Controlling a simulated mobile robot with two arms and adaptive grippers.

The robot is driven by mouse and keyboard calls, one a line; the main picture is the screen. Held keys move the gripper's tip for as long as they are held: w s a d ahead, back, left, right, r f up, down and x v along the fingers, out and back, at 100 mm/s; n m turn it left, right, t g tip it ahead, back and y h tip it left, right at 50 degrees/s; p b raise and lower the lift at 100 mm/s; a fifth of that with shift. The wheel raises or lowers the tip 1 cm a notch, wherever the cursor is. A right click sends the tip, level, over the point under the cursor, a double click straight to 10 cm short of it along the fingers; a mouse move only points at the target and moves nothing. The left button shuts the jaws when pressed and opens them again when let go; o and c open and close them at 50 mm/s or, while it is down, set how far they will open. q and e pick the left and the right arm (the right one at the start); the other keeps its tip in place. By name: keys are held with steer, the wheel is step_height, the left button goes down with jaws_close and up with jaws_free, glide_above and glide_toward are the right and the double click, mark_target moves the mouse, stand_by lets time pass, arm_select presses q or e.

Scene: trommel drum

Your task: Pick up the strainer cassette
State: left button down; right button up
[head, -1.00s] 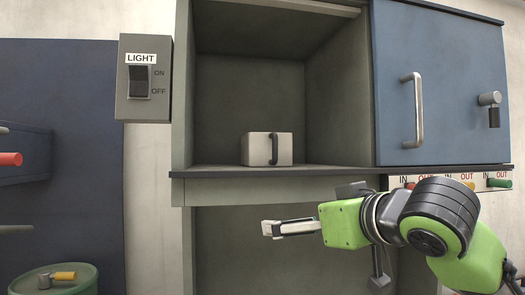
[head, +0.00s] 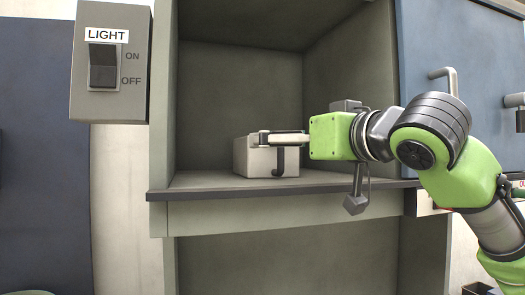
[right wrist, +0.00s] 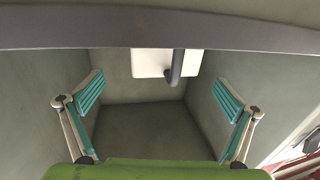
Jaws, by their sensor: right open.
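The strainer cassette appears to be the pale grey box (head: 253,163) with a dark handle (head: 279,165) on its front, sitting on the shelf of the open compartment. In the right wrist view the white box (right wrist: 150,63) shows at top centre, partly cut off by a grey edge. My right gripper (head: 264,138) reaches in from the right at the box's upper part and covers some of it and the handle's top. Its two fingers (right wrist: 160,94) stand wide apart with nothing between them. I cannot tell contact with the box. My left gripper is not in view.
The shelf's dark front lip (head: 210,191) runs below the box, with an open space under it. The compartment has side walls. A blue door (head: 480,50) with a handle is at right behind my arm. A light switch box (head: 110,62) is at left.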

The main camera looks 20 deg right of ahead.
mark_target(275, 178)
steer(key=shift+p+x, duration=0.6)
steer(key=shift+x, duration=0.55)
steer(key=x, duration=0.1)
steer(key=p+x, duration=0.1)
steer(key=x, duration=0.1)
steer(key=shift+w+a+f+p, duration=0.1)
steer(key=shift+a+f+p, duration=0.15)
steer(key=shift+a+p, duration=0.1)
steer(key=shift+w+f, duration=0.1)
steer(key=shift+w, duration=0.15)
steer(key=shift+a, duration=0.1)
steer(key=shift+s, duration=0.15)
steer(key=c, duration=0.9)
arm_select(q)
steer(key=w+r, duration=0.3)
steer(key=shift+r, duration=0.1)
arm_select(e)
steer(key=c, duration=0.5)
